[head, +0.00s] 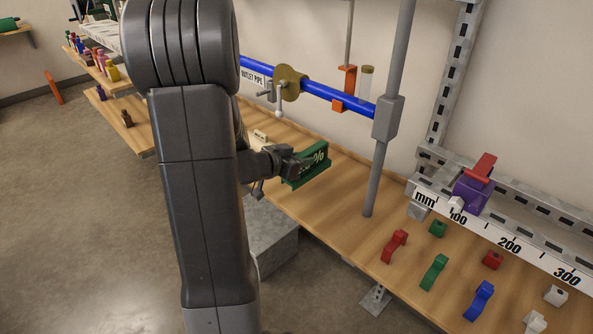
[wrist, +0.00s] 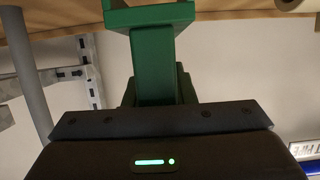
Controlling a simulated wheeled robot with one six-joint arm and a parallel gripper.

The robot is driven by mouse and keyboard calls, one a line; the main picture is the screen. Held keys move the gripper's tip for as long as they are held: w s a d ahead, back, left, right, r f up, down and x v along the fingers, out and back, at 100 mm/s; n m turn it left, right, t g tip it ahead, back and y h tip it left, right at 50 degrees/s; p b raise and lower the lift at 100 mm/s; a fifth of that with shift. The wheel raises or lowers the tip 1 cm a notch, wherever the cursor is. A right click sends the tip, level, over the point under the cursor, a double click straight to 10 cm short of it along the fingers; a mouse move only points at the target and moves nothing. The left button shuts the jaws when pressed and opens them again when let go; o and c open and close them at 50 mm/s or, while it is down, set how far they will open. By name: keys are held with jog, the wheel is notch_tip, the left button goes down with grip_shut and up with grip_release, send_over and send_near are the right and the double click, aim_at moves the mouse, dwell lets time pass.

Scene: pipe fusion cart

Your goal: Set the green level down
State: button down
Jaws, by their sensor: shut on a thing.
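The green level (head: 308,166) is a green block with white marking on its side, in the head view just right of my arm. My gripper (head: 290,165) is shut on it. The level is over or on the wooden bench (head: 340,190); I cannot tell whether its underside touches the wood. In the wrist view the green level (wrist: 153,65) rises from between the jaws, close to the wood at the top of the picture. My gripper's dark body (wrist: 160,130) hides its lower part.
A grey upright post (head: 376,180) stands right of the level, and the blue outlet pipe (head: 325,92) runs behind and above it. Red, green and blue clamps (head: 435,270) lie at the right near a millimetre rail (head: 500,240). Bare wood lies between level and post.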

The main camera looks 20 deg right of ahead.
notch_tip(320, 180, down, 4)
jog(key=shift+r+b, duration=0.1)
jog(key=shift+b, duration=0.6)
jog(key=shift+r, duration=0.1)
jog(key=c, duration=1.6)
grip_release()
jog(key=shift+f, duration=0.2)
jog(key=shift+c, duration=0.2)
jog(key=o, duration=0.4)
jog(key=shift+o, duration=0.2)
jog(key=shift+r, duration=0.2)
